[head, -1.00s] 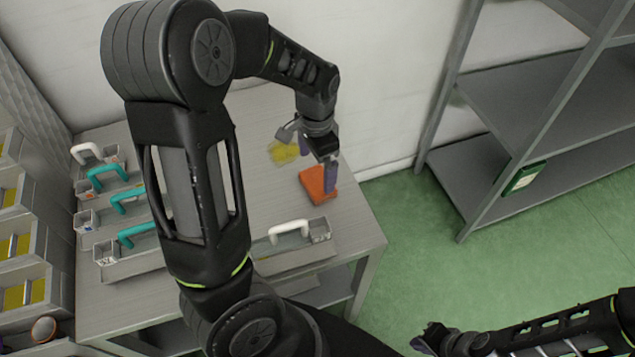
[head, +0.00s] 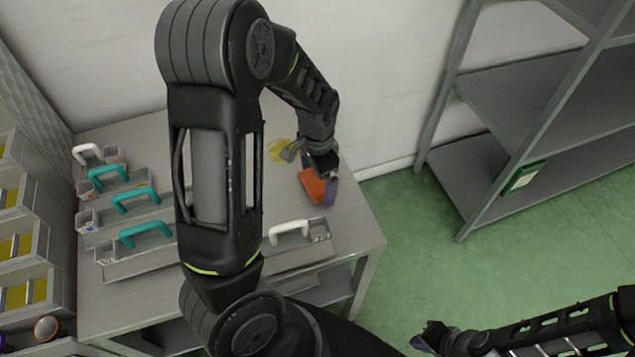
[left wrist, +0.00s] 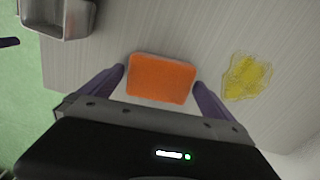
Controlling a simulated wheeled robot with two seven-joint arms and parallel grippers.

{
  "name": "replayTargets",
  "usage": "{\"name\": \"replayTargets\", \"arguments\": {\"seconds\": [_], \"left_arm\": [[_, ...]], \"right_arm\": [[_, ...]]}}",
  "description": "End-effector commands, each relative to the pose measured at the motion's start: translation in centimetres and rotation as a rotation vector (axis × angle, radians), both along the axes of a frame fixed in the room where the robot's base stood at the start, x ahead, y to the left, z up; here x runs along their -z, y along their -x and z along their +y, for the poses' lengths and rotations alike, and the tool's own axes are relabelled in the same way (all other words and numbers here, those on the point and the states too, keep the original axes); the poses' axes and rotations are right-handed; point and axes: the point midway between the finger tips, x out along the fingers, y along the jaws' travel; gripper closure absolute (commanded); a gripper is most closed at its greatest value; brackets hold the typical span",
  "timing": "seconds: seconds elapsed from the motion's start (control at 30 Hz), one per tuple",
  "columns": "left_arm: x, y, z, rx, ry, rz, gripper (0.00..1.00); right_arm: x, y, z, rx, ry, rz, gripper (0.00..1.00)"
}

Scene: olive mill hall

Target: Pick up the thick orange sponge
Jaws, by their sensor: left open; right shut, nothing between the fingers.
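The thick orange sponge (head: 312,186) lies flat on the grey table near its right edge. My left gripper (head: 318,183) is over it with its fingers pointing down. In the left wrist view the sponge (left wrist: 161,78) lies between the two purple fingers of my open left gripper (left wrist: 158,88), with small gaps visible at the sides. I cannot tell how far down the fingers reach. In the head view the gripper hides part of the sponge. My right gripper (head: 428,337) is shut and empty over the green floor at the bottom.
A yellow patch or cloth (head: 281,150) lies on the table (head: 345,235) close behind the sponge. A metal tray with a white handle (head: 289,230) is in front. Several teal-handled trays (head: 146,232) stand at left. A grey shelf (head: 480,175) stands right.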

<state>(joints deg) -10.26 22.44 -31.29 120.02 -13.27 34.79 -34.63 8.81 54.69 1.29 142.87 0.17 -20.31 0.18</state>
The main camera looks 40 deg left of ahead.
Motion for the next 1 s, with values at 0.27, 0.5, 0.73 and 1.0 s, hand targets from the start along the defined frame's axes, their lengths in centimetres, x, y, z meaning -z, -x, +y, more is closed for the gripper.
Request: {"name": "replayTargets", "arguments": {"seconds": [0.27, 0.5, 0.73, 1.0], "left_arm": [[-0.02, -0.01, 0.0, 0.0, 0.0, 0.0, 0.09], [-0.02, -0.01, 0.0, 0.0, 0.0, 0.0, 0.29], [-0.02, -0.01, 0.0, 0.0, 0.0, 0.0, 0.47], [-0.05, -0.01, 0.0, 0.0, 0.0, 0.0, 0.53]], "right_arm": [[0.0, 0.0, 0.0, 0.0, 0.0, 0.0, 1.0], [0.0, 0.0, 0.01, 0.0, 0.0, 0.0, 1.0], [-0.01, -0.01, 0.0, 0.0, 0.0, 0.0, 1.0], [-0.01, 0.0, 0.01, 0.0, 0.0, 0.0, 1.0]]}}
